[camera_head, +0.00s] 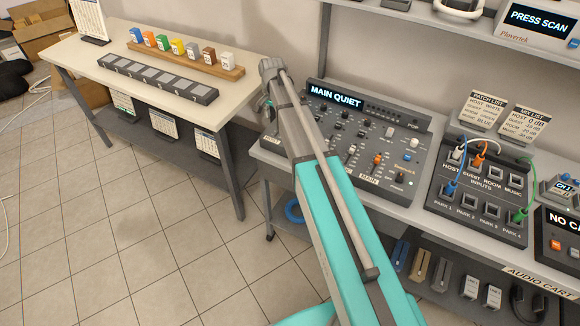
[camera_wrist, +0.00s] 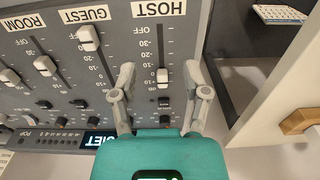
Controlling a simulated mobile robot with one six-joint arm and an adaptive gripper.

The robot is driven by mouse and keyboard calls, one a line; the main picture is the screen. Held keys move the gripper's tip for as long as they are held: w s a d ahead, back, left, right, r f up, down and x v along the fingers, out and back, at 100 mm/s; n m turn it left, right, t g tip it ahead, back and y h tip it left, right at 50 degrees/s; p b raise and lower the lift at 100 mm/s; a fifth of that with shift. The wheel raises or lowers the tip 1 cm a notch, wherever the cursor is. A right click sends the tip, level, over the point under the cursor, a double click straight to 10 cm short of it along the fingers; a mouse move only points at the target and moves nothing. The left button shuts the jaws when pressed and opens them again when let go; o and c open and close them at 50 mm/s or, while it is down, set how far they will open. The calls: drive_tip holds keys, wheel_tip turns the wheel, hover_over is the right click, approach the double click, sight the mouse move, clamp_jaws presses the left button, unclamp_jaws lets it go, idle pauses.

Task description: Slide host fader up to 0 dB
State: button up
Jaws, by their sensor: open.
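The mixer (camera_head: 372,150) stands on the bench, its display reading MAIN QUIET. In the wrist view the white host fader cap (camera_wrist: 162,76) sits in its slot under the HOST label (camera_wrist: 158,8), well away from OFF. Its exact mark is too small to read. My gripper (camera_wrist: 158,74) is open, one finger on each side of the host fader cap with gaps on both sides; I cannot tell its height above the panel. In the head view my arm hides the host fader and the gripper's fingertips.
The guest fader (camera_wrist: 88,38) and room fader (camera_wrist: 45,66) stand beside the host strip. A patch panel (camera_head: 478,190) with cables is right of the mixer. A mix list card (camera_head: 524,124) stands behind it. A side table (camera_head: 100,62) with coloured blocks is at left.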

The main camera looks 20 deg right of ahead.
drive_tip(key=shift+r+p, duration=3.05)
drive_tip(key=shift+r, duration=0.3)
drive_tip(key=s+f+n+b, duration=0.4)
drive_tip(key=s+f+b, duration=0.1)
drive_tip(key=s, duration=0.7)
drive_tip(key=s+f+n+b, duration=0.4)
drive_tip(key=s+f+b, duration=0.1)
drive_tip(key=s, duration=0.6)
drive_tip(key=shift+s+a, duration=0.35)
drive_tip(key=shift+a, duration=0.1)
drive_tip(key=shift+s+n, duration=0.5)
drive_tip(key=shift+s, duration=0.65)
